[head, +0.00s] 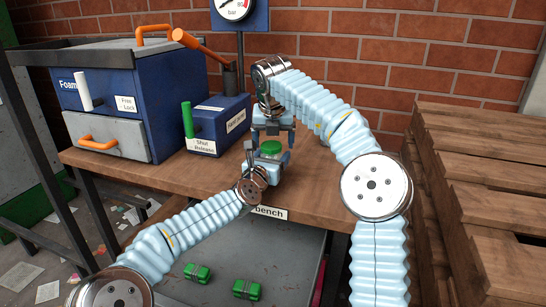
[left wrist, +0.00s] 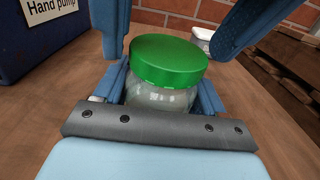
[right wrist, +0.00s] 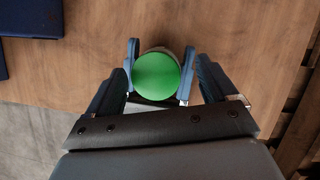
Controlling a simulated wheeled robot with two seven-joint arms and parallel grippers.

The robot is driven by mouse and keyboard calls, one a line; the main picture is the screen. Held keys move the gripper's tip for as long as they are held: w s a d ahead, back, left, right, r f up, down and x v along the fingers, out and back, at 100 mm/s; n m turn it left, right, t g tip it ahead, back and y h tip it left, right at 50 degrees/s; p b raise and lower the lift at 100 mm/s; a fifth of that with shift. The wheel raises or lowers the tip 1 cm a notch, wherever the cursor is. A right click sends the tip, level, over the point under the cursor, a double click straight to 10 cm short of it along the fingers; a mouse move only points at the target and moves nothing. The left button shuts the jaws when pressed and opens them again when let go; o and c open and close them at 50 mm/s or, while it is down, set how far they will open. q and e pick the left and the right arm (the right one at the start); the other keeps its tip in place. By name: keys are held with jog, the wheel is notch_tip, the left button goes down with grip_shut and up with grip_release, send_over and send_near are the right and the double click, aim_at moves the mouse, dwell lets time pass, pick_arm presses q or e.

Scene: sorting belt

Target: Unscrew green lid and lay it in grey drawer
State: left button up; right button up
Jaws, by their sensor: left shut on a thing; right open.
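A clear jar (left wrist: 165,98) with a green lid (left wrist: 168,62) stands upright over the bench. My left gripper (head: 268,160) is shut on the jar's body, below the lid. The green lid also shows in the head view (head: 271,147) and from above in the right wrist view (right wrist: 157,76). My right gripper (head: 271,131) points down above the lid. Its fingers are open, one on each side, apart from the lid. The grey drawer (head: 68,132), with an orange handle (head: 98,143), is under the blue cabinet at the left and appears shut.
A blue hand pump box (head: 222,130) with a green lever (head: 187,118) stands left of the jar. A gauge (head: 234,8) rises behind. Green blocks (head: 197,272) lie on a grey surface below the bench (head: 330,190). Wooden pallets (head: 470,160) stand at the right.

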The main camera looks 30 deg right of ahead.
aim_at(273, 156)
pick_arm(q)
jog(key=o, duration=1.6)
jog(key=shift+w+f, duration=0.1)
jog(key=shift+f, duration=0.15)
pick_arm(e)
jog(key=shift+f, duration=0.1)
pick_arm(q)
jog(key=shift+r, duration=0.1)
jog(key=shift+a, duration=0.1)
jog(key=shift+s+a+b, duration=0.25)
jog(key=shift+b, duration=0.05)
pick_arm(e)
jog(key=shift+f, duration=0.25)
pick_arm(q)
jog(key=b+v, duration=0.4)
jog(key=v, duration=0.8)
jog(key=shift+s+a, duration=0.15)
pick_arm(e)
notch_tip(273, 156, down, 4)
jog(key=shift+f, duration=0.25)
pick_arm(q)
jog(key=shift+s+a, duration=0.2)
